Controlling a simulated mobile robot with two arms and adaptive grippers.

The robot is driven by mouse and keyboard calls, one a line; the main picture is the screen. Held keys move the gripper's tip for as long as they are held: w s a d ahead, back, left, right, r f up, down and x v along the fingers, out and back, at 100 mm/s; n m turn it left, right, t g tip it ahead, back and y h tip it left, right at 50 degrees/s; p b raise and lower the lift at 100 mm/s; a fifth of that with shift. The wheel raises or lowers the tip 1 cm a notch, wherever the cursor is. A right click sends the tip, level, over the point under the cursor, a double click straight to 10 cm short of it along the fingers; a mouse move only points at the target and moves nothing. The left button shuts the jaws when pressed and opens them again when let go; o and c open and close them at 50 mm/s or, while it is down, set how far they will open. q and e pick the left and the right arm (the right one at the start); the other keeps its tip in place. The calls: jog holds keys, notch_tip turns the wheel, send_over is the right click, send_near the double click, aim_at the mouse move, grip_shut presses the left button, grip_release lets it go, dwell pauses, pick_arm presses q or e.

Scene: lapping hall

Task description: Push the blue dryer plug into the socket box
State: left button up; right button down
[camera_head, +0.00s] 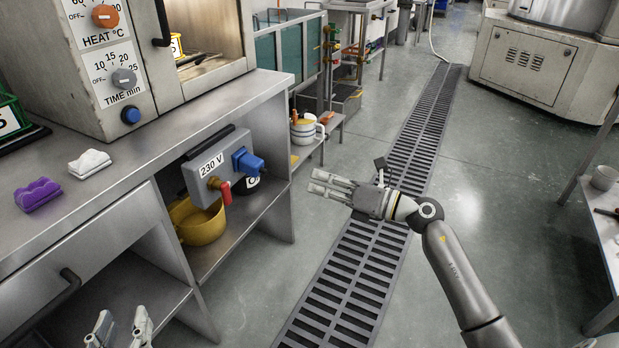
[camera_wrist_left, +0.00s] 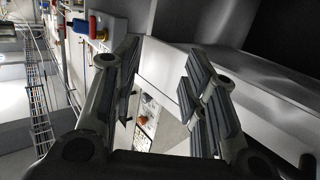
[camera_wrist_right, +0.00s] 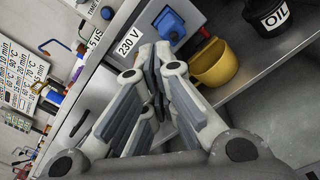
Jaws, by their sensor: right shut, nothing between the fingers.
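The grey socket box (camera_head: 204,183), labelled 230 V, hangs under the bench top and carries a red lever (camera_head: 223,189). The blue dryer plug (camera_head: 249,164) is at the blue socket on the box's face; how deep it sits I cannot tell. The plug also shows in the right wrist view (camera_wrist_right: 170,24), beyond the fingertips. My right gripper (camera_head: 318,182) is shut and empty, apart from the plug and to its right, pointing towards the bench. My left gripper (camera_head: 122,316) is open and empty, low in front of the drawer. Blue and red parts show in the left wrist view (camera_wrist_left: 80,26).
A yellow pot (camera_head: 198,224) and a dark oil container (camera_wrist_right: 272,18) stand on the shelf below the box. A purple sponge (camera_head: 38,194) and a white cloth (camera_head: 89,163) lie on the bench (camera_head: 150,160). The grated floor channel (camera_head: 350,270) is clear.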

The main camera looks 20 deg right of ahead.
jog(key=w+a+r+y+p, duration=0.1)
jog(key=w+a+r+p, duration=0.1)
jog(key=a, duration=0.1)
jog(key=h+p, duration=0.1)
jog(key=p, duration=0.2)
send_near(261, 164)
jog(key=x, duration=0.2)
pick_arm(q)
jog(key=s+a+f+g+y, duration=0.1)
jog(key=s+a+f+g, duration=0.2)
jog(key=s+f+g, duration=0.3)
jog(key=s+a+f+g+y, duration=0.2)
jog(key=s+f+g, duration=0.4)
jog(key=s, duration=0.4)
jog(key=shift+s+a+f+n, duration=0.3)
jog(key=shift+a+f, duration=0.4)
pick_arm(e)
jog(key=shift+x, duration=2.4)
jog(key=shift+w+a+r, duration=0.15)
jog(key=shift+w+a, duration=0.2)
jog(key=shift+s+d, duration=0.1)
